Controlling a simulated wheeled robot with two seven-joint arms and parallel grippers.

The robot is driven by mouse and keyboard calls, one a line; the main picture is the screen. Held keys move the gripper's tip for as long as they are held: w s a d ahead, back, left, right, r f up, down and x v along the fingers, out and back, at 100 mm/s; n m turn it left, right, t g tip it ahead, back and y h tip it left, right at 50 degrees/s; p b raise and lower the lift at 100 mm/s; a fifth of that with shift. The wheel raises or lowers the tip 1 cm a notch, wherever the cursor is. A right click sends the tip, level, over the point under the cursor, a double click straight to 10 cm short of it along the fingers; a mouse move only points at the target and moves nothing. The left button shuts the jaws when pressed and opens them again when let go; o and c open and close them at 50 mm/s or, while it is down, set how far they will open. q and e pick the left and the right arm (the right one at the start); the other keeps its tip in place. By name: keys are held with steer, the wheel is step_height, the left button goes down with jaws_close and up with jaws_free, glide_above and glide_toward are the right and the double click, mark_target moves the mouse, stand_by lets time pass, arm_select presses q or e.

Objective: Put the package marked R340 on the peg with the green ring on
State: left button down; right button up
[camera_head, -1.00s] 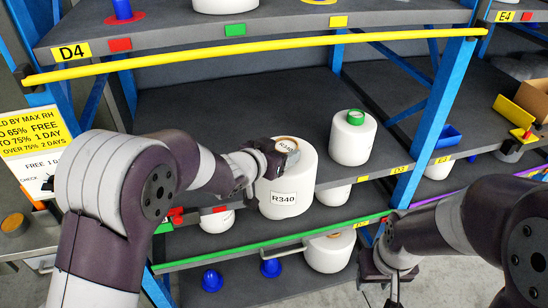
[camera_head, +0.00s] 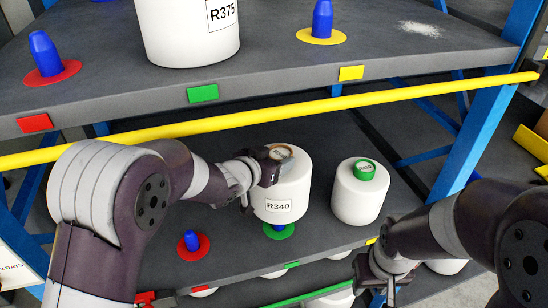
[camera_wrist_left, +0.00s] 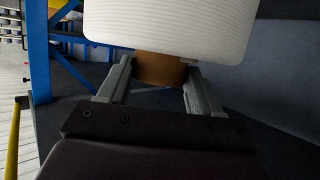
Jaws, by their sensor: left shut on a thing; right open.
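The white package marked R340 (camera_head: 281,191) is upright above the middle shelf, its label facing me. My left gripper (camera_head: 272,160) is shut on the brown core at its top. The left wrist view shows the brown core (camera_wrist_left: 160,70) between both fingers, with the white package body (camera_wrist_left: 168,28) beyond. The peg with the green ring (camera_head: 279,232) is directly below the package in the picture. Its blue upper part is hidden behind the package, so I cannot tell whether its tip is inside. My right gripper (camera_head: 388,280) is open and empty at the lower right.
A white package with a green core (camera_head: 361,191) stands close to the right. A blue peg with a red ring (camera_head: 193,243) is free to the left. A yellow bar (camera_head: 240,122) and the upper shelf (camera_head: 270,85), holding package R375 (camera_head: 190,35), are above.

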arm_select(q)
steer(key=shift+w+r, duration=0.25)
steer(key=shift+r, duration=0.1)
steer(key=shift+s, duration=0.1)
steer(key=shift+f+b, duration=0.65)
steer(key=shift+f, duration=0.05)
step_height(320, 180, down, 2)
steer(key=shift+b, duration=0.75)
steer(key=shift+r, duration=0.2)
